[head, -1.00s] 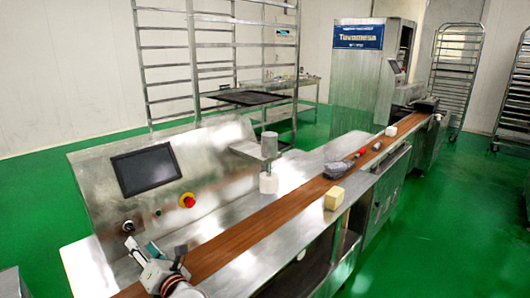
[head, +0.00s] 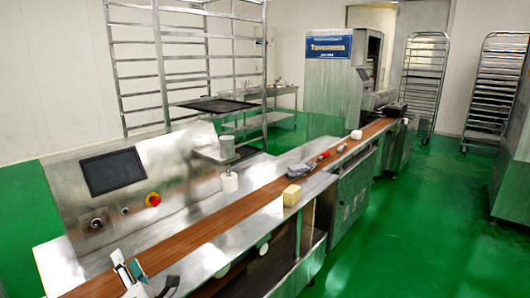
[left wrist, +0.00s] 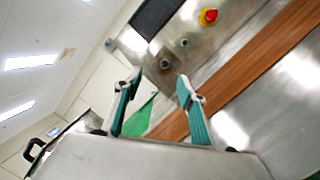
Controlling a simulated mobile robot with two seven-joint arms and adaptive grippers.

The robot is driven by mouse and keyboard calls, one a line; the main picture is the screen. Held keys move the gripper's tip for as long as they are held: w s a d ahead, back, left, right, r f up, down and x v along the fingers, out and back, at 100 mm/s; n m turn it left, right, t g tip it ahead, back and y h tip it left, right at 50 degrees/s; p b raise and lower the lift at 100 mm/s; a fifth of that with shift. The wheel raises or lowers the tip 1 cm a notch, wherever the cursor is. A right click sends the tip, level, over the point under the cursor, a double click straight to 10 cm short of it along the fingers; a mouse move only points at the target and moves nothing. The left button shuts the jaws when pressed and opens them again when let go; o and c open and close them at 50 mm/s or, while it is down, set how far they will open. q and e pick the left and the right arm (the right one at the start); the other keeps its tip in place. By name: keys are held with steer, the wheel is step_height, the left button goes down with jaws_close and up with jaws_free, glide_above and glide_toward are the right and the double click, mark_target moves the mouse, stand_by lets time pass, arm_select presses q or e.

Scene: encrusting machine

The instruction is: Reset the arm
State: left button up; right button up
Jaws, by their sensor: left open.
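My left gripper (head: 146,276) is at the bottom left of the head view, in front of the near end of the machine's brown conveyor belt (head: 190,236). In the left wrist view, its two teal-padded fingers (left wrist: 160,110) stand apart with nothing between them. The belt and the steel control panel with a red button (left wrist: 208,16) lie beyond the fingers. My right gripper shows in neither view.
A dark screen (head: 113,172) and a red button (head: 153,199) are on the panel. A grey item (head: 300,170) lies on the belt. A tall rack (head: 160,70) stands behind.

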arm_select(q)
steer(key=s+d+m+t+h, duration=0.1)
steer(key=d+m+h, duration=0.1)
steer(key=m, duration=0.2)
steer(key=s+d+f+m+t+h, duration=0.1)
steer(key=d+m+t+h, duration=0.1)
steer(key=m, duration=0.2)
steer(key=s+d+f+m+t+h, duration=0.1)
steer(key=d+m+t+h, duration=0.1)
steer(key=m, duration=0.2)
steer(key=shift+s+d+f+m+h, duration=0.1)
steer(key=shift+m+h, duration=0.3)
steer(key=s+d+f+m+g+h+p, duration=0.1)
steer(key=s+d+f+m+g+h, duration=0.1)
steer(key=s+d+f+m+h, duration=0.45)
steer(key=s+d+f+m+g+h, duration=0.2)
steer(key=s+d+f+m+h, duration=0.2)
steer(key=s+f+m, duration=0.6)
steer(key=s+f+m+g+y, duration=0.1)
steer(key=s+f+m+g, duration=0.4)
steer(key=s+f+m, duration=0.2)
steer(key=shift+s+a+f+m, duration=0.35)
steer(key=shift+s+f, duration=0.25)
steer(key=shift+s, duration=0.25)
steer(key=c, duration=0.4)
steer(key=shift+o, duration=0.2)
steer(key=shift+a, duration=0.15)
